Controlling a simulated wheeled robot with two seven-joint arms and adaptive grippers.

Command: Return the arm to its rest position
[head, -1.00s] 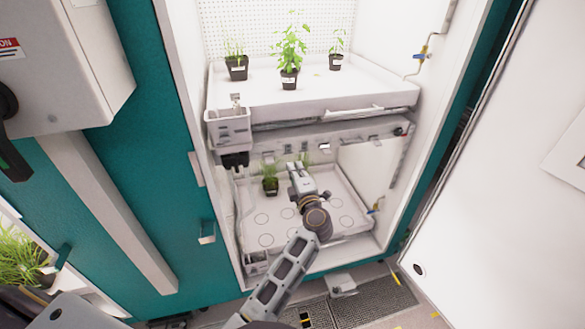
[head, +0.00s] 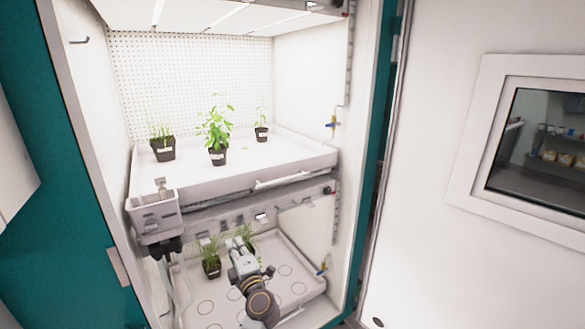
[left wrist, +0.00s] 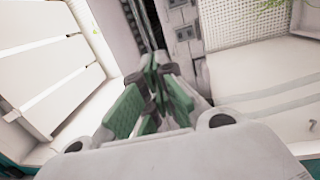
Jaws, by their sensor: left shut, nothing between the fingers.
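My left gripper (head: 236,246) is inside the lower level of the open growth chamber, above the lower tray (head: 209,290). In the left wrist view its green-padded fingers (left wrist: 160,88) are shut with nothing between them. A potted grass plant (head: 210,262) stands on the tray just left of the gripper. Another potted plant (head: 245,233) is behind the gripper and partly hidden by it. My right gripper is not in view.
The upper tray (head: 260,184) holds potted plants and overhangs the lower level, close above the arm. A small white bin (head: 155,215) hangs at its front left corner. The chamber's side wall (head: 320,215) bounds the right. The lower tray's front is free of pots.

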